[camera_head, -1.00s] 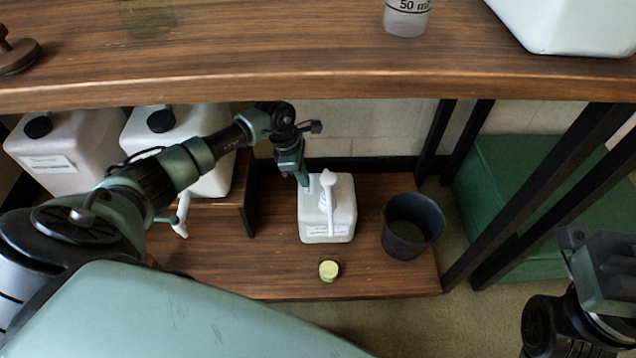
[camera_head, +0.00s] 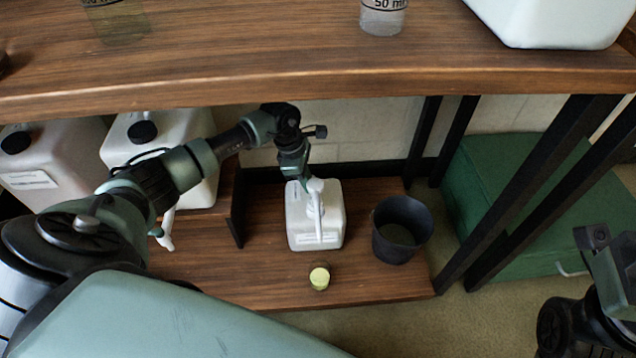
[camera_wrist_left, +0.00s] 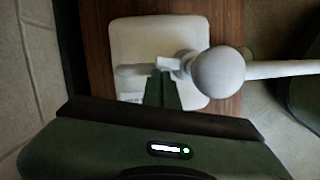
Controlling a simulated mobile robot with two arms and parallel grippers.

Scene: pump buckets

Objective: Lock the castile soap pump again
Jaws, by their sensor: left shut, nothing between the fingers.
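A white square soap jug (camera_head: 301,232) stands upright on the low wooden shelf, with a label on its front too small to read. Its white pump (camera_head: 316,187) is on top, the spout pointing toward the front of the shelf. The left wrist view shows the round pump head (camera_wrist_left: 217,73) with its spout running right. My left gripper (camera_head: 303,181) points down just left of the pump head. In the wrist view its shut, empty fingertips (camera_wrist_left: 163,82) are close beside the pump neck; I cannot tell if they touch. My right arm (camera_head: 612,285) is at the right edge, its fingertips not visible.
A dark bucket (camera_head: 401,232) stands right of the jug and a yellow-green cap (camera_head: 319,278) lies in front. Two larger canisters (camera_head: 157,132) are at left. A green box (camera_head: 520,200) is at right.

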